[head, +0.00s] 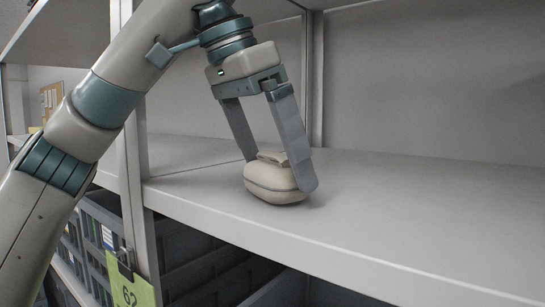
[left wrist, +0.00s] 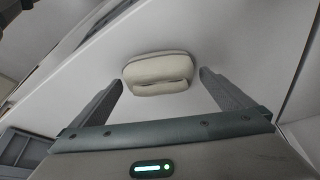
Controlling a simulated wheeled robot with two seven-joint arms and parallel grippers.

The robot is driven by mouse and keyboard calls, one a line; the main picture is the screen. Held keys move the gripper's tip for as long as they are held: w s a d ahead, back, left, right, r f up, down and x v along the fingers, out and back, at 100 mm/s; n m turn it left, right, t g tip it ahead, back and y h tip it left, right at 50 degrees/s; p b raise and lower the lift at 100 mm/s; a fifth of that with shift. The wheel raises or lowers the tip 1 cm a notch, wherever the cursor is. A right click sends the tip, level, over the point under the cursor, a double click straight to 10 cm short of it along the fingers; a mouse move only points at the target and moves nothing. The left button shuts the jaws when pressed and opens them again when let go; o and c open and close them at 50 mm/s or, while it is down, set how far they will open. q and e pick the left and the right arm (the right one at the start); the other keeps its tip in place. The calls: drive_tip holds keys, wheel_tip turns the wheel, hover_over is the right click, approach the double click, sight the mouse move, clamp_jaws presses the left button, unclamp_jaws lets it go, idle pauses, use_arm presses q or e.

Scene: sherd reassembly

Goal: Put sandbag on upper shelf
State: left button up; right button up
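The cream sandbag (head: 272,183), a rounded pouch with a raised strip on top, sits on the upper shelf board (head: 420,205) near its front edge. My left gripper (head: 281,173) points down over it, fingers spread, one on each side of the bag. In the left wrist view the sandbag (left wrist: 160,72) lies between and just beyond the fingertips of the left gripper (left wrist: 161,78), with a narrow gap at the right finger. My right gripper is not in view.
A metal upright (head: 133,150) stands left of the bag, with a yellow-green tag marked 62 (head: 130,285) clipped below. Dark crates (head: 200,260) fill the level underneath. The board to the right of the bag is clear.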

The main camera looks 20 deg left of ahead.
use_arm(q)
drive_tip(key=shift+r, duration=0.2)
drive_tip(key=shift+s+a+r, duration=0.15)
drive_tip(key=shift+r, duration=0.3)
drive_tip(key=b+v, duration=0.1)
drive_tip(key=v, duration=1)
drive_tip(key=shift+s+f, duration=0.1)
